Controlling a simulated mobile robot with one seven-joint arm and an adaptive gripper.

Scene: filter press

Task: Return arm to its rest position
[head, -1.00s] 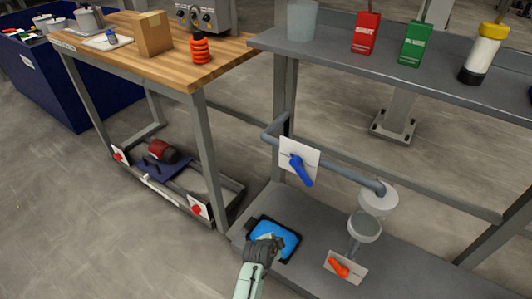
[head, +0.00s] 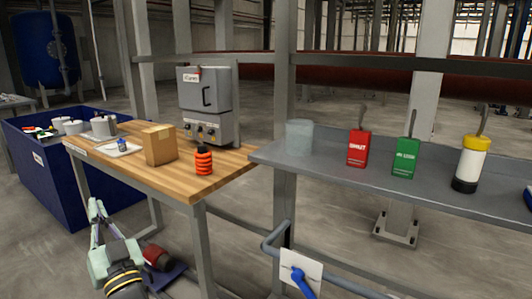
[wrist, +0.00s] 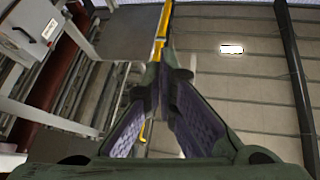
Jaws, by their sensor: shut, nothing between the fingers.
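In the wrist view my gripper (wrist: 170,78) is shut, its two dark fingers meeting at the tips with nothing held. It points up toward the ceiling, clear of any surface. In the head view parts of my arm, pale green with a dark, yellow-ringed joint, show at the lower left, in front of the wooden bench (head: 222,168).
The grey shelf (head: 330,170) at right holds a red pack (head: 359,148) and green pack (head: 405,158). A blue bin (head: 85,185) stands left.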

